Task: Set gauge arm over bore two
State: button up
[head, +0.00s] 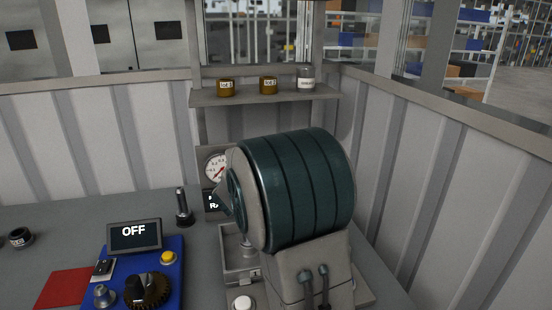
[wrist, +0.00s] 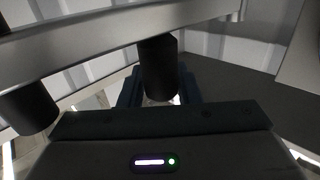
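My gripper (wrist: 160,97) shows only in the wrist view, with a dark blue finger on each side of a black cylinder (wrist: 157,66). The cylinder stands under a pale grey beam (wrist: 90,40); I cannot tell whether the fingers touch it. A second black cylinder (wrist: 28,110) is at the left. I cannot tell whether the beam is the gauge arm. In the head view, a round dial gauge (head: 217,168) stands behind the large ribbed green drum (head: 305,190), which hides part of it. No bore marked two can be made out.
A blue control box (head: 180,290) with an OFF display (head: 134,234) and knobs sits at the front left, beside a red pad (head: 64,288). A dark bolt (head: 183,207) stands upright behind it. A shelf (head: 264,95) holds small jars. The bench's left side is mostly clear.

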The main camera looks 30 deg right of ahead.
jog(key=o, duration=0.3)
jog(key=shift+s+r, duration=0.15)
jog(key=shift+s, duration=0.35)
jog(key=shift+s+r, duration=0.15)
jog(key=shift+s, duration=0.35)
jog(key=shift+w+f, duration=0.2)
jog(key=shift+w, duration=0.4)
jog(key=shift+s+a, duration=0.1)
jog(key=shift+a, duration=0.15)
jog(key=b+v, duration=0.1)
jog(key=v, duration=1.2)
jog(key=shift+s+a, duration=0.1)
jog(key=shift+c, duration=0.3)
